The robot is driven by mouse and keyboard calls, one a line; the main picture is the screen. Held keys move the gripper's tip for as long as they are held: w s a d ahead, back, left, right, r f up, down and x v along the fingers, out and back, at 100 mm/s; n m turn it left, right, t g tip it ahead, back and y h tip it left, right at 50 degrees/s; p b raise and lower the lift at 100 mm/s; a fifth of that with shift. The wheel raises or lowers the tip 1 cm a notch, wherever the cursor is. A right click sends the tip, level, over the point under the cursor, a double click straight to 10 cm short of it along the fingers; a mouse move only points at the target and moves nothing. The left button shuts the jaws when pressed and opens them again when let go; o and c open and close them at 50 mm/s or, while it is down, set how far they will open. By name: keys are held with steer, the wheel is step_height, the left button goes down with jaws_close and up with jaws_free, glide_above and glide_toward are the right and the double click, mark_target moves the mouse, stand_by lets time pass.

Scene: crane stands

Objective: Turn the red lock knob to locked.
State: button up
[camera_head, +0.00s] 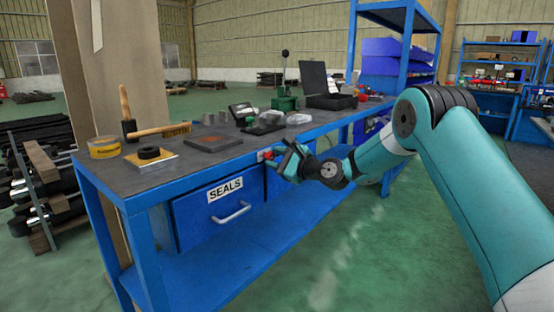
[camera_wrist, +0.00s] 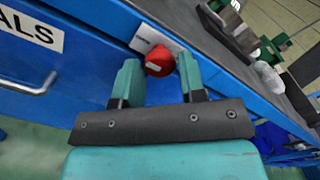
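The red lock knob (camera_wrist: 159,62) sits on a pale plate (camera_wrist: 146,40) on the blue front of the bench, to the right of the SEALS drawer (camera_head: 225,203). In the wrist view it shows between the two teal fingers, with a light bar across its face. My gripper (camera_wrist: 160,82) is open, with one fingertip on each side of the knob; I cannot tell whether either touches it.
The bench top (camera_head: 110,170) holds a hammer (camera_head: 160,130), a yellow tape tin (camera_head: 104,147), a black ring on a yellow plate (camera_head: 149,155) and a dark slab (camera_head: 212,142). The drawer handle (camera_head: 232,212) sticks out left of my gripper. Green floor lies open in front.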

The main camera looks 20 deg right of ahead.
steer(key=c, duration=0.5)
